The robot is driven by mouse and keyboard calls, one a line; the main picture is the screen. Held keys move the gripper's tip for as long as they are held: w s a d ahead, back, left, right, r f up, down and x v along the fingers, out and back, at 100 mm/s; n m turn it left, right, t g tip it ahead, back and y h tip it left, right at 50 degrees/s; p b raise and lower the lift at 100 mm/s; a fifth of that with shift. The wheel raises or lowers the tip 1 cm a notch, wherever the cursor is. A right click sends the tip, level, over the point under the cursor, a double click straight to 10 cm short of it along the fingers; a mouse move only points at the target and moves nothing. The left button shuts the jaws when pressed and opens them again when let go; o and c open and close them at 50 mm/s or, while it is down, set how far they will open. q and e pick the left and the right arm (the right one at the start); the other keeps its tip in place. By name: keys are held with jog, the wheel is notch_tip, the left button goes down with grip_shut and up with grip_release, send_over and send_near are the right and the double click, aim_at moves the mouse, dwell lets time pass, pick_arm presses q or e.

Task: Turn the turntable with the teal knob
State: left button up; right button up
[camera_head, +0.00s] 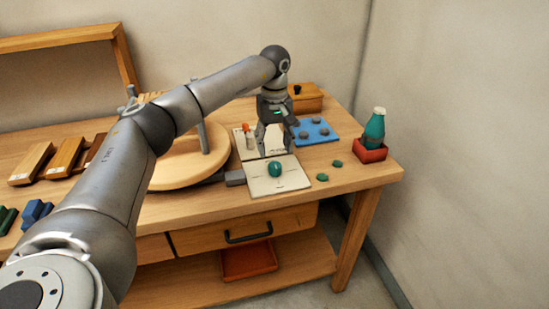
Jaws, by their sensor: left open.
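The turntable (180,172) is a round pale wooden disc on the bench, partly hidden behind my left arm. A grey post (204,137) stands at its right side. A teal rounded piece (275,169) sits on a pale open book or board (291,180) to the right of the disc; I cannot tell if it is the knob. No teal knob shows on the visible part of the disc. My left gripper (274,148) points down, open and empty, just behind the teal piece and apart from it. My right gripper is out of view.
A blue tray (318,134) with grey discs, a wooden box (306,99), and a teal bottle (374,129) in a red holder (370,151) stand to the right. Small green discs (322,177) lie near the front edge. A grey block (235,177) sits between turntable and board.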

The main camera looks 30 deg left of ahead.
aim_at(275, 163)
pick_arm(q)
jog(key=shift+r, duration=2.4)
